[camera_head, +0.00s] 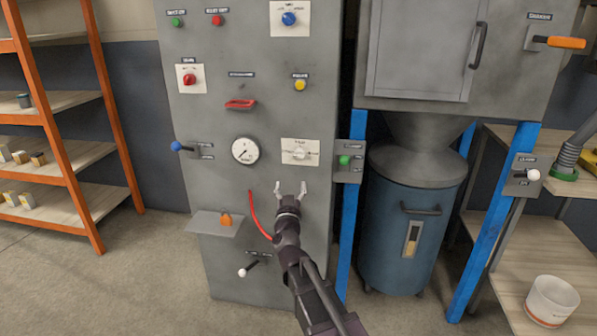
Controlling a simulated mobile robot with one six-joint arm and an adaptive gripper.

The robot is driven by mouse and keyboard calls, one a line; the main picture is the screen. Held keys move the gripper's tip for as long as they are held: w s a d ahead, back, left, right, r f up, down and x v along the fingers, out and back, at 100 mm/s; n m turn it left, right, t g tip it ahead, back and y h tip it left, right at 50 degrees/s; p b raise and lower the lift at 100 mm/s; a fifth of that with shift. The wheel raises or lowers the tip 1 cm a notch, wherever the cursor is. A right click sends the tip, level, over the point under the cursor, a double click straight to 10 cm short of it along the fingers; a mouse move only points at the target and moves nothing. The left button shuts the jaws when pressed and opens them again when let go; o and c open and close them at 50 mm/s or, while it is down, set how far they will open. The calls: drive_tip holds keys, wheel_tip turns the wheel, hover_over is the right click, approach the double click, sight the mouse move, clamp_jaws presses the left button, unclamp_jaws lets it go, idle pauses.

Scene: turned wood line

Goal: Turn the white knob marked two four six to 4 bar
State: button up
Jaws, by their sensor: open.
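The white knob (300,153) sits on a pale square plate on the grey cabinet front, right of the gauge. The print above it is too small to read, and I cannot tell which mark it points to. A round white gauge (245,150) with a dark needle is to its left; its figures are not readable. My gripper (290,188) is open and empty, with its two fingers spread upward just below the knob plate in the picture. It appears apart from the knob. My arm reaches in from the bottom right.
A blue-handled lever (177,146) and a small shelf (214,223) stick out from the grey cabinet (205,110). A red hose (256,216) hangs left of my gripper. A green-button box (345,160) and blue post stand close on the right.

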sight(299, 158)
drive_tip(key=shift+s+f+m+t+h+b, duration=0.15)
drive_tip(key=shift+f+m+h+b, duration=0.3)
drive_tip(key=shift+h, duration=0.25)
drive_tip(key=shift+s+f+m+t+h+b, duration=0.15)
drive_tip(key=shift+f+m+h+b, duration=0.25)
drive_tip(key=shift+h, duration=0.3)
drive_tip(key=shift+w+d+r, duration=0.1)
drive_tip(key=shift+w+r, duration=0.05)
drive_tip(key=p+x, duration=0.5)
drive_tip(key=x, duration=0.8)
drive_tip(key=shift+w+r+p, duration=0.1)
drive_tip(key=shift+w+p, duration=0.2)
drive_tip(key=c, duration=1.2)
